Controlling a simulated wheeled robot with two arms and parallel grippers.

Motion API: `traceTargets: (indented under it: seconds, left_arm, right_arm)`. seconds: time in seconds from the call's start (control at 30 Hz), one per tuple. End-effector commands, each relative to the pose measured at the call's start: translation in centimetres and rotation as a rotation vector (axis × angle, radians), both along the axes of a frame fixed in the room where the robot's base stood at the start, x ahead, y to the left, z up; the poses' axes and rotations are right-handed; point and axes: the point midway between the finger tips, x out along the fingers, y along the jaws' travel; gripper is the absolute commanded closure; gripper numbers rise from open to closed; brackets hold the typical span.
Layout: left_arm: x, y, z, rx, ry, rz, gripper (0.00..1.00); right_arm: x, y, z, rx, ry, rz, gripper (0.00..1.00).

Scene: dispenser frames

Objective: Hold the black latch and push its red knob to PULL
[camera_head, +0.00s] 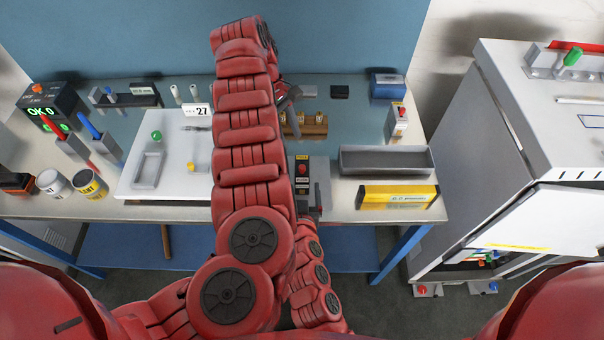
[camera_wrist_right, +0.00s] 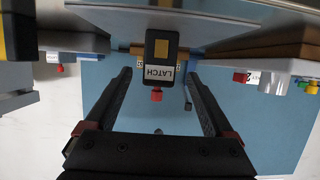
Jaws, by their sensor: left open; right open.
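A grey tray (camera_head: 385,150) and a yellow box (camera_head: 398,196) lie right of the latch. A wooden block (camera_head: 305,125) stands behind it. A white board (camera_head: 135,180) lies to the left. A white cabinet (camera_head: 480,130) stands at the right.

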Motion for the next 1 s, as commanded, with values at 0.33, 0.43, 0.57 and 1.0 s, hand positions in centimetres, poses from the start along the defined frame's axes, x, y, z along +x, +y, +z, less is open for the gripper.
traceTargets:
  seconds: [0.33, 0.43, 0.57, 1.0]
  left_arm:
    - [0.0, 0.0, 0.0, 0.000, 0.000, 0.000, 0.50]
    - [0.0, 0.0, 0.0, 0.000, 0.000, 0.000, 0.50]
    - [0.0, 0.0, 0.0, 0.000, 0.000, 0.000, 0.50]
    - [0.0, 0.0, 0.0, 0.000, 0.000, 0.000, 0.50]
  right_arm:
    - [5.7, -0.1, -2.1, -0.003, 0.000, -0.001, 0.12]
    - [6.5, -0.1, -2.2, 0.000, -0.002, -0.002, 0.12]
    - [6.8, -0.1, -2.4, 0.001, -0.001, -0.001, 0.12]
    - [6.8, -0.1, -2.4, 0.000, -0.001, 0.000, 0.52]
